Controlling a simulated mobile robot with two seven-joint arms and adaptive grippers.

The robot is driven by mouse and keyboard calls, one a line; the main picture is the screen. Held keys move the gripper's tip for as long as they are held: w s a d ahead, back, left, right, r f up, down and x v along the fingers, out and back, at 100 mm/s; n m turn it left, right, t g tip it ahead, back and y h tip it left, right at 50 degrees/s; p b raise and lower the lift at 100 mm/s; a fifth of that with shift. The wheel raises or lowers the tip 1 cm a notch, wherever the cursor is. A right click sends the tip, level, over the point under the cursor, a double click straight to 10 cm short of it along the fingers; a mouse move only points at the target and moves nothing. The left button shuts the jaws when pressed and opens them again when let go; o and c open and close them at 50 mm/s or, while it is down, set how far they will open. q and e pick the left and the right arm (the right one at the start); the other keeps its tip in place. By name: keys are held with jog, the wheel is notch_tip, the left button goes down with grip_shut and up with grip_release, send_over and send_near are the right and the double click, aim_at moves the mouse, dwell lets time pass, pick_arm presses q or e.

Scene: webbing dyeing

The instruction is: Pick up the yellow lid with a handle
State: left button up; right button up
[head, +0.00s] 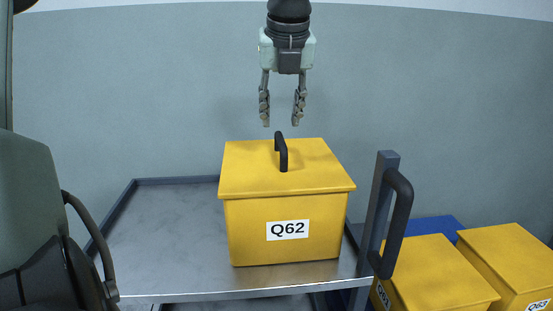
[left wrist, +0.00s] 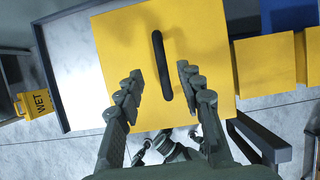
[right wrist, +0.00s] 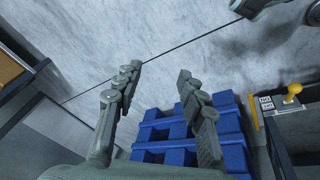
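The yellow lid (head: 246,178) with a black bar handle (head: 283,156) sits on a yellow box (head: 248,250) labelled Q62. My left gripper (head: 281,122) is open and empty, pointing down just above the handle. In the left wrist view, the lid (left wrist: 115,48) lies beneath the left gripper (left wrist: 160,72), and the handle (left wrist: 160,60) shows between its open fingers, apart from both. My right gripper (right wrist: 158,72) is open and empty in the right wrist view, away from the lid.
The box stands on a grey metal cart (head: 160,240) with a dark upright handle (head: 400,225) at its right. Other yellow boxes (head: 435,265) stand at the lower right. A blue pallet (right wrist: 165,135) and a yellow knob (right wrist: 294,88) show in the right wrist view. The cart top left of the box is clear.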

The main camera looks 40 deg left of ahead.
aim_at(281, 138)
pick_arm(q)
jog(key=x, duration=0.4)
jog(key=p+x, duration=0.1)
jog(key=x, duration=0.2)
jog(key=shift+s+d+f, duration=0.2)
jog(key=shift+d, duration=0.15)
pick_arm(e)
notch_tip(281, 138, down, 2)
jog(key=shift+s+f, duration=0.1)
jog(key=shift+f, duration=0.1)
pick_arm(q)
jog(key=shift+c, duration=0.6)
grip_shut()
